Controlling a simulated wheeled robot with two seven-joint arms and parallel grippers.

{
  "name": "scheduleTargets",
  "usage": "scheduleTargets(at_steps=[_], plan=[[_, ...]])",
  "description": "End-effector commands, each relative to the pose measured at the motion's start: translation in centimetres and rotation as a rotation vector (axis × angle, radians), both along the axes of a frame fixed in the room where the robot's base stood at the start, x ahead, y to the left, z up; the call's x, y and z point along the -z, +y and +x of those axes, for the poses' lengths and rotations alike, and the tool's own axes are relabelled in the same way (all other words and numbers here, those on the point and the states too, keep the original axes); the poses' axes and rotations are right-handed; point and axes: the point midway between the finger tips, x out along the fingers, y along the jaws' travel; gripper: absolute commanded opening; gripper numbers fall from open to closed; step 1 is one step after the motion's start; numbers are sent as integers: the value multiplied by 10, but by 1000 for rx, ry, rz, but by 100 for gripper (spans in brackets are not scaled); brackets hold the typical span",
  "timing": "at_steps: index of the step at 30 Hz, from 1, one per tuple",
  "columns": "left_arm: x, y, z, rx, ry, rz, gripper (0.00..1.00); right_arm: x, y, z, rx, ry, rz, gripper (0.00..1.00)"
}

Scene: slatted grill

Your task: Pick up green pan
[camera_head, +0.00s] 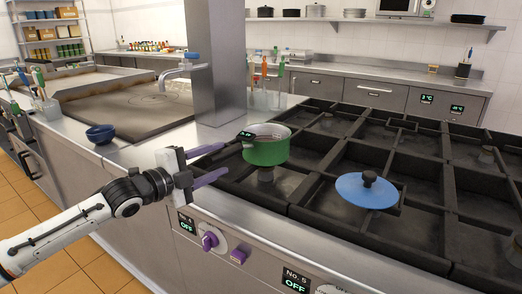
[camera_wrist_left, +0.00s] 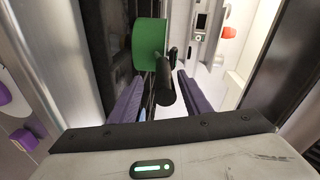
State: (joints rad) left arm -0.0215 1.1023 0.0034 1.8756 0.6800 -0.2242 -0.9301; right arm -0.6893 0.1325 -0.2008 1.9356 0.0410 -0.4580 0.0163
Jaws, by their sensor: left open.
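The green pan (camera_head: 266,152) sits on the near left part of the black grill grate (camera_head: 328,158). In the left wrist view the pan (camera_wrist_left: 149,46) shows at the top, left of centre, with its dark handle (camera_wrist_left: 164,88) pointing towards me. My left gripper (camera_head: 224,160) is left of the pan, its two purple fingers open and reaching towards it. In the left wrist view the handle lies between the open fingers of the left gripper (camera_wrist_left: 161,76), with gaps visible on both sides. I cannot tell its exact depth between them. My right gripper is not in view.
A blue lid (camera_head: 366,192) with a dark knob lies on the grate right of the pan. A blue bowl (camera_head: 100,134) stands on the counter at left. A steel column (camera_head: 218,62) rises behind the pan. Purple knobs (camera_head: 210,241) line the front panel below the gripper.

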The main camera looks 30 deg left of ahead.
Motion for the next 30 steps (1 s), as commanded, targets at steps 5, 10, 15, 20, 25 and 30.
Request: scheduleTargets(at_steps=[5, 10, 15, 20, 25, 30], plan=[[-1, 1, 6, -1, -2, 1, 44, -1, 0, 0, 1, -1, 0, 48], [-4, 3, 23, -2, -3, -2, 44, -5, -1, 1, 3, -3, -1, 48], [-3, 2, 41, -2, -3, -2, 44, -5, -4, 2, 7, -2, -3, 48], [-2, 0, 52, 0, -2, 0, 44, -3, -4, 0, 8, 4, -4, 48], [0, -1, 54, 0, 0, 0, 44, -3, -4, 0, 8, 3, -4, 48], [0, -1, 54, 0, 0, 0, 39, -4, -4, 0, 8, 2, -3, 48]])
